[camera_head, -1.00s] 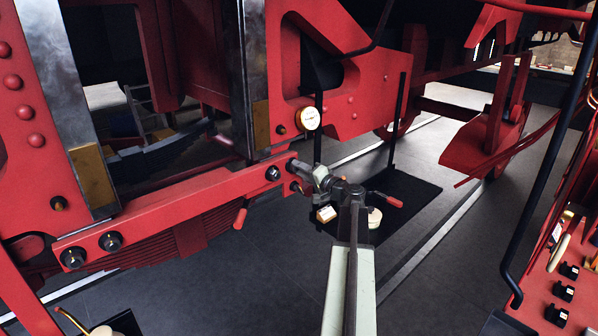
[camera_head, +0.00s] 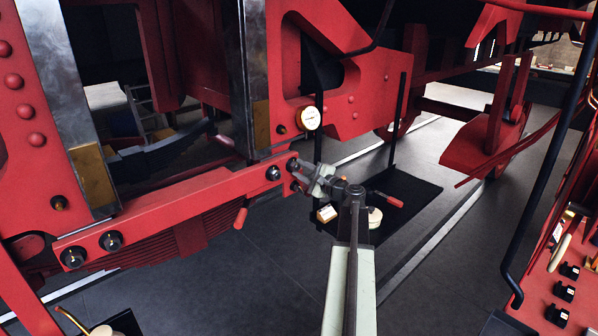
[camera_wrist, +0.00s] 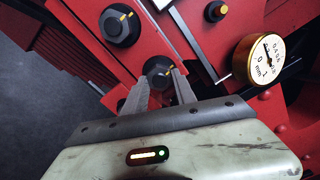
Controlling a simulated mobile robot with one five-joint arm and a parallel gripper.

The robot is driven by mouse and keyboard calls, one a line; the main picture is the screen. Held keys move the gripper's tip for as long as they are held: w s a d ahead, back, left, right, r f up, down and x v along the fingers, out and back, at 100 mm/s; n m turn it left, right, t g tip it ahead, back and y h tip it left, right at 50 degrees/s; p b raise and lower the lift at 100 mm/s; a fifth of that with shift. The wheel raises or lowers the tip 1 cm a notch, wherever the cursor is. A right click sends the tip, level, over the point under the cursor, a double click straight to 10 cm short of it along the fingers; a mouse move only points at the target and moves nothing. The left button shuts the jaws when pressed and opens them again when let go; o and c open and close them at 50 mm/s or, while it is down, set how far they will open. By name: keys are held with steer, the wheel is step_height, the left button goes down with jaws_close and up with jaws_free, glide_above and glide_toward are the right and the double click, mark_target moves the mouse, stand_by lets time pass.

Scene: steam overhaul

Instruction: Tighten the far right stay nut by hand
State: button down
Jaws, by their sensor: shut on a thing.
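The red stay bar (camera_head: 180,203) runs along the lower frame, with two dark nuts at its left end and two at its right end. The far right stay nut (camera_head: 292,163) is at the bar's right tip, partly hidden by my gripper (camera_head: 299,168). In the wrist view the far right nut (camera_wrist: 157,67) is dark with a yellow mark and sits between the tips of my gripper (camera_wrist: 160,82). The jaws are shut on it. The neighbouring nut (camera_wrist: 120,25) is up and left, clear of the fingers.
A dial gauge (camera_head: 308,118) is just above the bar's right end and shows large in the wrist view (camera_wrist: 262,60). A red-handled tool (camera_head: 241,215) hangs below the bar. A black mat (camera_head: 415,195) with small items lies on the floor behind my arm. A red trolley (camera_head: 565,265) stands at right.

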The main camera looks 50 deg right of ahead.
steer(key=shift+m, duration=0.6)
steer(key=c, duration=1)
jaws_free()
steer(key=s, duration=0.7)
steer(key=shift+s+a, duration=0.3)
steer(key=shift+s, duration=0.05)
